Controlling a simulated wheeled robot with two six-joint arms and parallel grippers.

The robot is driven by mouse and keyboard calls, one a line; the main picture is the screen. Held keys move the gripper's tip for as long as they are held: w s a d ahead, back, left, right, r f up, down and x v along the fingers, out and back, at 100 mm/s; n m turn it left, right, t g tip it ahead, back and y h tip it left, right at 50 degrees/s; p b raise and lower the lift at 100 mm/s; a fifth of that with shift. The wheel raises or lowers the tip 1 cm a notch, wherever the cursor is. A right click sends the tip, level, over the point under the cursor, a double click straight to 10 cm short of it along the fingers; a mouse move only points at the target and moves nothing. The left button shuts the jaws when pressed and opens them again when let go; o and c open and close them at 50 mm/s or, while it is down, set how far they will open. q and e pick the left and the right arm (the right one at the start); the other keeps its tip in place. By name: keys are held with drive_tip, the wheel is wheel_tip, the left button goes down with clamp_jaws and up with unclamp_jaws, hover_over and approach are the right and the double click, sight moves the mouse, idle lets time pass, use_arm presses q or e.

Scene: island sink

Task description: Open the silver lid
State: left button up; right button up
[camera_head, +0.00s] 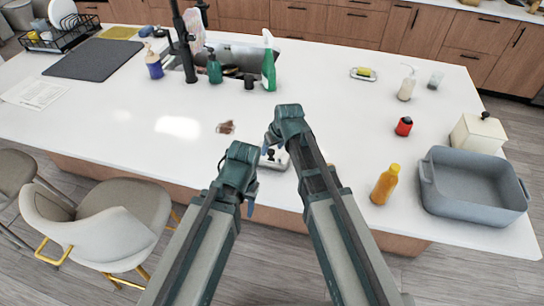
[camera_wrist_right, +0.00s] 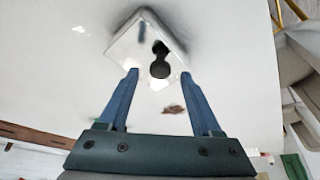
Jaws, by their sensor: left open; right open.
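The silver lid (camera_head: 273,158) is a small shiny piece with a dark knob on the white counter, partly hidden behind my arms in the head view. In the right wrist view the silver lid (camera_wrist_right: 130,42) looks square, with a black knob on it. My right gripper (camera_head: 289,130) is open above it. In the right wrist view the two blue fingers of this gripper (camera_wrist_right: 160,74) are apart, with the lid beyond their tips and nothing between them. My left gripper (camera_head: 236,180) is open and empty, to the left of the lid and lower in the picture.
A small brown object (camera_head: 226,127) lies left of the lid. An orange bottle (camera_head: 385,186), a grey bin (camera_head: 472,187) and a red bottle (camera_head: 403,127) stand to the right. The sink with several bottles is farther back. Chairs (camera_head: 108,219) stand at the front left.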

drive_tip(key=shift+w+a+f, duration=0.1)
drive_tip(key=shift+w+f, duration=0.1)
drive_tip(key=shift+f, duration=0.45)
drive_tip(key=shift+r, duration=0.1)
clamp_jaws()
idle(0.9)
